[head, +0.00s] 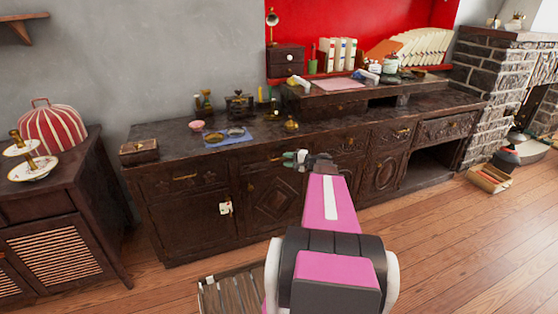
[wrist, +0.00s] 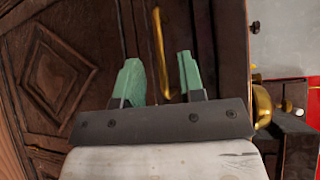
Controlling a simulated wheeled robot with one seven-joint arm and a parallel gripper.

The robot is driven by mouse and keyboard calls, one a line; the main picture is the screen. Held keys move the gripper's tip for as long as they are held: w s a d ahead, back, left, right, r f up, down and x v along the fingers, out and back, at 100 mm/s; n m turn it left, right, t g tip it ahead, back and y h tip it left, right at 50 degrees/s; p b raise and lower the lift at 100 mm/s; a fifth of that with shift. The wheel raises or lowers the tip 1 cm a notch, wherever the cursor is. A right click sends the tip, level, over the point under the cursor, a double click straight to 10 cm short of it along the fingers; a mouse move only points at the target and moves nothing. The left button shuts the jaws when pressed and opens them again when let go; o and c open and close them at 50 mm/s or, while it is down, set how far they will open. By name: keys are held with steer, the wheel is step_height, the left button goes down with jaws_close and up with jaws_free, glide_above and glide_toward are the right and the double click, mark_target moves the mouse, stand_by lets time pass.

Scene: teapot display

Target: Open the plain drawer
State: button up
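The dark wooden sideboard (head: 165,212) has a row of drawers under its top. My gripper (head: 312,157) is in front of a middle drawer (head: 258,161), and my arm hides part of that area. In the wrist view, which is turned sideways, the drawer front (wrist: 203,40) looks plain, with a long brass handle (wrist: 158,45). The gripper's green fingers (wrist: 158,78) are open, one on each side of the handle in the picture. I cannot tell whether they touch it or are still short of it. The drawer looks closed.
A carved drawer (head: 205,178) is at the left, and other carved drawers (head: 447,128) are at the right. A diamond-panelled door (wrist: 58,70) lies below. A brass pot (head: 290,124) stands near the top's front edge. A slatted crate (head: 232,292) is on the floor.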

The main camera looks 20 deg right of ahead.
steer(key=shift+x, duration=2.3)
jaws_close()
